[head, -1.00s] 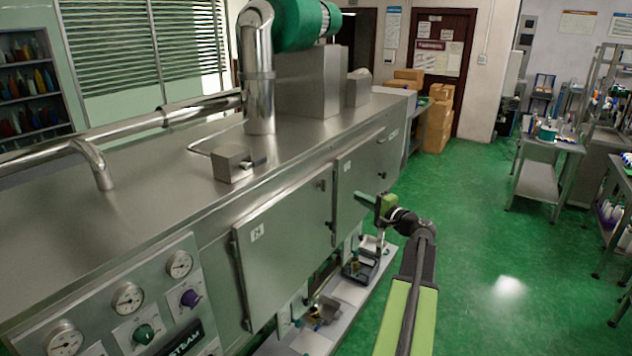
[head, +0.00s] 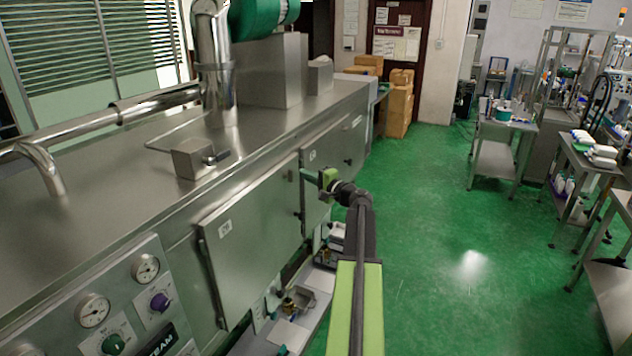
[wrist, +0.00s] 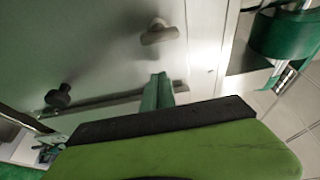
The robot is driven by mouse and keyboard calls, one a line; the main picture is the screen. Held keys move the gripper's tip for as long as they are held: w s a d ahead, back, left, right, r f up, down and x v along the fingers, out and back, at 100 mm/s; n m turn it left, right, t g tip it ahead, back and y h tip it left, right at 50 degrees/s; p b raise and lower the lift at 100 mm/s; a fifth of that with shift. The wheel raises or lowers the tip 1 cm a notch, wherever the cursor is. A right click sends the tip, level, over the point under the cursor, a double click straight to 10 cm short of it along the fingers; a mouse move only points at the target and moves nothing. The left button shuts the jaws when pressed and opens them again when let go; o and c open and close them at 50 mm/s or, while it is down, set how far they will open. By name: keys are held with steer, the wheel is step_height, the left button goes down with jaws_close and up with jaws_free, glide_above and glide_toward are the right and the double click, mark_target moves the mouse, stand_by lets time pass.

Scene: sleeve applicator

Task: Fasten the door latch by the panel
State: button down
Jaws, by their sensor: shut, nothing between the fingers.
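The near oven door (head: 255,232), beside the gauge panel (head: 135,305), looks close to flush with the machine front; I cannot tell whether it is fully closed. A small pale turn handle (head: 290,176), which looks like its latch, is near the door's upper right edge. A dark knob (head: 297,214) sits lower down. My gripper (head: 306,174) is shut and empty, its tips just right of the handle in the head view. In the wrist view the shut green fingers (wrist: 158,92) show below the pale handle (wrist: 160,33) and apart from it. The dark knob (wrist: 60,95) is at left.
A second door (head: 330,165) lies farther along the steel machine. A low shelf with small fittings (head: 297,303) runs beneath the doors. Carts with bottles (head: 500,130) stand at right and boxes (head: 395,105) at the back. The green floor (head: 440,230) between is clear.

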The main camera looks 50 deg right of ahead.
mark_target(290, 175)
steer(key=shift+s+a, duration=0.2)
steer(key=shift+a, duration=1.75)
steer(key=shift+a+r, duration=0.1)
